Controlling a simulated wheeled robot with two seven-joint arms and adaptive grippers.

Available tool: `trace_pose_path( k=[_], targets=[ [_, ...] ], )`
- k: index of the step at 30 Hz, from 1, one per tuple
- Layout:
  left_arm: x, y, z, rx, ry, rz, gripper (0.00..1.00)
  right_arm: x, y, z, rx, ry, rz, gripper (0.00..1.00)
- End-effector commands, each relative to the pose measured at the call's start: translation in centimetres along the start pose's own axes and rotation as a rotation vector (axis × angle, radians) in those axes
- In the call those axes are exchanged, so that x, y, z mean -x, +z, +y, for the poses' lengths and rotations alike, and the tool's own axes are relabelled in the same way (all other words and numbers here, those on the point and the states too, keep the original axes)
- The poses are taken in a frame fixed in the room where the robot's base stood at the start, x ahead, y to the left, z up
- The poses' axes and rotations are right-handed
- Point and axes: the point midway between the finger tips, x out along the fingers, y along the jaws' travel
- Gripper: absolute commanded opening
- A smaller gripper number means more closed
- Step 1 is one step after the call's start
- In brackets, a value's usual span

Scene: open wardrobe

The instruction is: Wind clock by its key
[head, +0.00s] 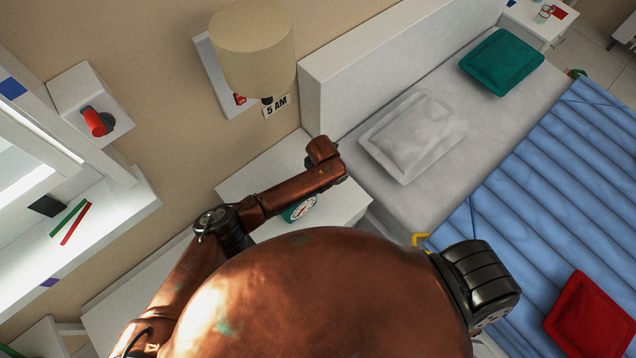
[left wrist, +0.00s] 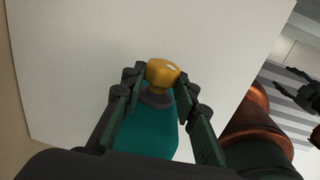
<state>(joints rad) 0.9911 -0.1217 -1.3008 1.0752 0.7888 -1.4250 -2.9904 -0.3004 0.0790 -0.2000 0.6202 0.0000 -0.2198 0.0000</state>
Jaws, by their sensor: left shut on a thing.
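The teal clock (head: 300,208) with a white round dial stands on the white nightstand (head: 345,207), partly covered by my left arm in the head view. In the left wrist view its teal body (left wrist: 150,138) lies between my fingers. The yellow key (left wrist: 162,70) sticks out from the clock on a dark stem. My left gripper (left wrist: 161,84) is shut on the key, one finger on each side. In the head view its fingers are hidden behind my arm. Dark finger-like parts, apparently my right gripper (left wrist: 302,92), show at the right edge of the left wrist view, too partial to judge.
A lamp (head: 252,45) on a wall shelf and a "5 AM" sign (head: 276,106) are above the nightstand. A bed with a grey pillow (head: 412,135) and blue cover (head: 545,180) stands to the right. A white shelf unit (head: 120,205) is at left.

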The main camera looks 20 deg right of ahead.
Motion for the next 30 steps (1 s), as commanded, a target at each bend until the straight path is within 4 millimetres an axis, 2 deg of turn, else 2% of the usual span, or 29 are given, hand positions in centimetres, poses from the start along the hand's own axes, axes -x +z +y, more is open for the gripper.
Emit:
trace_pose_path(
  k=[7,8,15,25,30],
  targets=[
    [0.0,0.0,0.1,0.000,0.003,0.000,0.03,0.0,0.0,0.0,0.000,0.000,0.000,0.46],
    [0.0,0.0,0.1,0.001,0.003,0.000,0.28,0.0,0.0,0.0,0.000,0.000,0.000,0.46],
    [0.0,0.0,0.1,0.001,0.002,0.000,0.45,0.0,-0.1,0.1,0.000,0.000,0.000,0.46],
    [0.2,0.0,0.0,0.000,0.001,0.000,0.46,0.0,-0.1,0.5,0.003,0.005,0.000,0.46],
    [2.2,0.1,0.1,-0.001,0.001,-0.003,0.46,0.0,0.0,0.3,0.002,0.003,0.000,0.46]
  ],
)
